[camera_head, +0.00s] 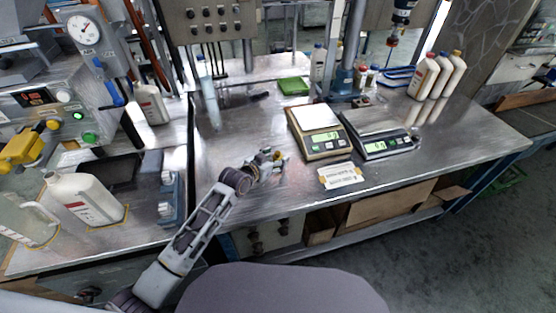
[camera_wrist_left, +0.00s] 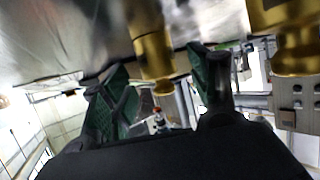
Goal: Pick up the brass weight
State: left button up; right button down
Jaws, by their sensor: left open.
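A second, larger-looking brass piece (camera_wrist_left: 288,35) is outside the fingers at the right of that view. In the head view only a small brass patch (camera_head: 279,156) shows by the gripper, which hides much of it. My right gripper is not in view.
Two digital scales, left (camera_head: 319,133) and right (camera_head: 378,133), stand on the bench right of my gripper. A white label card (camera_head: 341,175) lies in front of them.

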pick_arm(q)
jog(key=shift+x, duration=1.15)
grip_shut()
jog(key=shift+r, duration=0.1)
